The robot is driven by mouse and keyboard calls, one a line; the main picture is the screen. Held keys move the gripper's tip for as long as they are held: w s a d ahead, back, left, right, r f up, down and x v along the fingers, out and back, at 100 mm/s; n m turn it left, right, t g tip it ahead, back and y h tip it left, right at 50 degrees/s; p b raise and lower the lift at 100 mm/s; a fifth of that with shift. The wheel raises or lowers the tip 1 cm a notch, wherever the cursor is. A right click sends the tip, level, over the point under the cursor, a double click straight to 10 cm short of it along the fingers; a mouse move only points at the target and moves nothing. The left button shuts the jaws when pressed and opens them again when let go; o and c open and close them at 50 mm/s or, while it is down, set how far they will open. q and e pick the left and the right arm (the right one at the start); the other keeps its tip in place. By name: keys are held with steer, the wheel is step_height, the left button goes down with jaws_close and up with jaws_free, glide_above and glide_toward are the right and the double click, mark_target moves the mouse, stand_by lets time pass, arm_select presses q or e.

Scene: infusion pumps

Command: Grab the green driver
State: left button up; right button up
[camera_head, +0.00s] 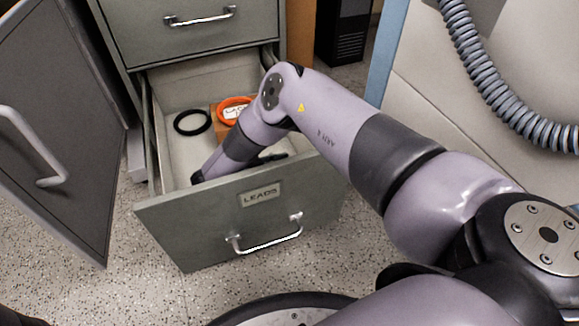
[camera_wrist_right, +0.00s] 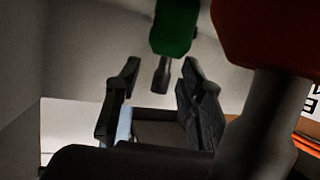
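The green driver (camera_wrist_right: 176,28) shows at the top of the right wrist view, with its grey shaft pointing down toward the gap between my fingers. My right gripper (camera_wrist_right: 160,82) is open, one dark finger on each side of that gap. I cannot tell whether the fingers touch the driver. In the head view my right arm reaches into the open drawer labelled LEADS (camera_head: 172,206); the gripper is mostly hidden there, and the green driver does not show. My left gripper is not in view.
A red-handled tool (camera_wrist_right: 270,35) with a grey shaft is close on the right in the wrist view. A black ring (camera_head: 192,122) and an orange coil (camera_head: 232,108) lie in the drawer. An open cabinet door (camera_head: 60,120) stands at left.

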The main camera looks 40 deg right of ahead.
steer(key=shift+d, duration=0.1)
jaws_close()
stand_by(0.4)
